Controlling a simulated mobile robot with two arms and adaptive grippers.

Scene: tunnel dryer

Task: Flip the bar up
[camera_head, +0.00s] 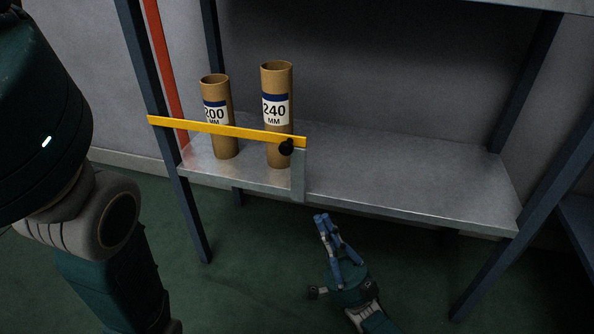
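The yellow bar (225,130) lies nearly level across the front of the shelf, passing in front of two cardboard tubes. Its right end is at a black knob (286,147) on a small metal upright at the shelf's front edge. Its left end reaches across the dark left post. My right gripper (322,217) is below the shelf's front edge, lower right of the knob and apart from the bar. Its blue fingers look close together, with nothing seen between them. My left arm fills the left side, but its gripper is out of view.
The tubes marked 200 (222,145) and 240 (279,85) stand upright on the metal shelf (410,185). The shelf right of the knob is bare. Dark posts (184,200) frame it, and a red strip (163,60) runs behind the left post. Green floor lies below.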

